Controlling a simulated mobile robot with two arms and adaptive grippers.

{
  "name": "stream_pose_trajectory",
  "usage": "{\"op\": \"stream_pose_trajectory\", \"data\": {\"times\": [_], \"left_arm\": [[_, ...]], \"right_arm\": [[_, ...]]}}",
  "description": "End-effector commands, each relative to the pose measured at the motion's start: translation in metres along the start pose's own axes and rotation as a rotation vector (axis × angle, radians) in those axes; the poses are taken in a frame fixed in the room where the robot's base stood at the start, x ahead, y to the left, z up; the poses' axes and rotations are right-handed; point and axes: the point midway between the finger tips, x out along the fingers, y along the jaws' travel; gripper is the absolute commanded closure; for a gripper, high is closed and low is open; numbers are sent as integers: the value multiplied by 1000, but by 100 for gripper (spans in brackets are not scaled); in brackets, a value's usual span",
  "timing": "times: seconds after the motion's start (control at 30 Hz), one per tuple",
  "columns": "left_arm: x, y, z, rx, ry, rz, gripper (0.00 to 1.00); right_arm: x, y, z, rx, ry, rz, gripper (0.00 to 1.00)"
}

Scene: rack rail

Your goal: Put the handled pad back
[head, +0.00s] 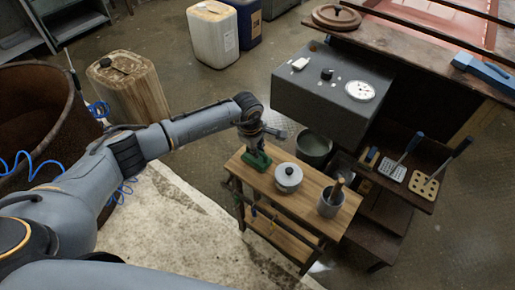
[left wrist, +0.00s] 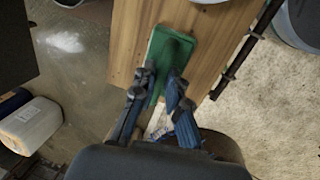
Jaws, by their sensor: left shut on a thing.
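The handled pad (head: 257,161) is green and sits at the left end of the small wooden bench (head: 313,193). My left gripper (head: 255,148) comes down over it from above. In the left wrist view the pad (left wrist: 172,47) lies over the bench's end, and the fingers of my left gripper (left wrist: 155,88) are closed around its near part. The gripper is shut on the pad; the handle itself is mostly hidden by the fingers. I cannot tell whether the pad's underside touches the bench top. My right gripper is not in view.
A lidded pot (head: 288,178) and a grey cup with a wooden handle (head: 331,202) stand on the bench, right of the pad. Behind are a dark green bucket (head: 313,149) and a grey box with a dial (head: 325,85). A rack with handled tools (head: 405,171) is at right.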

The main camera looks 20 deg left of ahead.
Motion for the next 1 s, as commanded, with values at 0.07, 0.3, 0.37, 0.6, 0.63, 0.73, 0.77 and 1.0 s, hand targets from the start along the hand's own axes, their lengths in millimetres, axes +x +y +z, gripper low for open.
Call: {"op": "stream_pose_trajectory", "data": {"times": [0.07,0.3,0.37,0.6,0.63,0.73,0.77,1.0], "left_arm": [[1,0,0,0,0,0,100],[2,-1,0,0,0,0,64],[2,0,0,0,0,0,64],[-1,0,0,-1,0,0,64],[-3,0,0,-1,0,0,64],[-14,1,-1,0,0,4,64],[-20,2,-1,1,1,4,64],[-72,1,-1,2,2,4,64]], "right_arm": [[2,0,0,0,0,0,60],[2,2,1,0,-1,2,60],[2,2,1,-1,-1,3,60],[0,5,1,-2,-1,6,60],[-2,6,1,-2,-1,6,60],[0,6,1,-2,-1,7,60],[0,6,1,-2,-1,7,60],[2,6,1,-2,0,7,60]]}}
